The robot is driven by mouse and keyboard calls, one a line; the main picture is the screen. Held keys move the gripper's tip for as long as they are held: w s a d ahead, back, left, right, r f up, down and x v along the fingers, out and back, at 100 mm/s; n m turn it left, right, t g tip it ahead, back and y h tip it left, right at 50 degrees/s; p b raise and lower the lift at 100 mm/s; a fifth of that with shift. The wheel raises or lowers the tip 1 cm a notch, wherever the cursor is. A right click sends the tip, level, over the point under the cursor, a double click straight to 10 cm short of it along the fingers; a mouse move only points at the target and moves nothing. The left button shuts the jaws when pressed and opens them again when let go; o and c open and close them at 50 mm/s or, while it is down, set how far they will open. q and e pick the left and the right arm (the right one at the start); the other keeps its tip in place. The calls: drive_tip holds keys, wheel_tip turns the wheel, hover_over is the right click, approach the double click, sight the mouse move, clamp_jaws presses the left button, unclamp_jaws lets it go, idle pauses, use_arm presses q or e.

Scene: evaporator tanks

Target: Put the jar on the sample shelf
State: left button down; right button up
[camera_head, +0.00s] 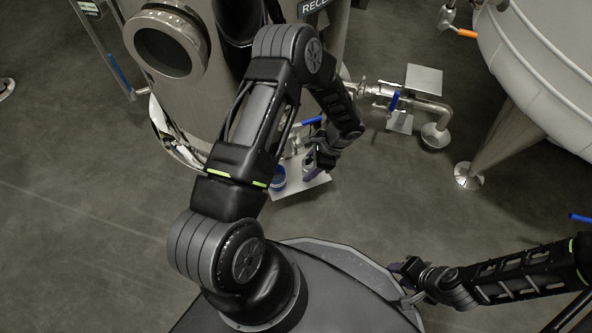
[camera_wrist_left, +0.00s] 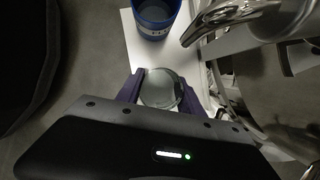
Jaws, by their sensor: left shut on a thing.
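The jar (camera_wrist_left: 160,88), seen from above as a round, greyish glassy shape, sits between the purple fingers of my left gripper (camera_wrist_left: 160,96) in the left wrist view. The fingers are shut on it. The white sample shelf (camera_head: 306,185) lies below and around my left gripper (camera_head: 311,168) in the head view. Its pale plate also shows beyond the jar in the wrist view (camera_wrist_left: 137,55). I cannot tell whether the jar touches the plate. In the head view the jar is not clear. My right gripper (camera_head: 402,283) is at lower right, too small and dark to read.
A blue container (camera_head: 279,178) stands on the shelf, close to the jar; it also shows in the wrist view (camera_wrist_left: 154,18). A shiny steel tank (camera_head: 185,95), pipes and a valve (camera_head: 395,100) stand behind. A larger tank (camera_head: 545,60) is at right. Open floor lies left.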

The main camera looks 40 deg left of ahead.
sight(291, 175)
use_arm(q)
drive_tip(key=shift+a, duration=0.1)
drive_tip(key=shift+s+a, duration=0.25)
drive_tip(key=shift+a, duration=0.05)
drive_tip(key=shift+s+a+b, duration=0.45)
drive_tip(key=shift+s+a, duration=0.35)
drive_tip(key=shift+a, duration=0.35)
drive_tip(key=shift+s+a+f+b, duration=0.1)
drive_tip(key=shift+s+f+b, duration=0.05)
drive_tip(key=shift+f+b, duration=0.4)
drive_tip(key=shift+f, duration=0.25)
drive_tip(key=shift+r, duration=0.1)
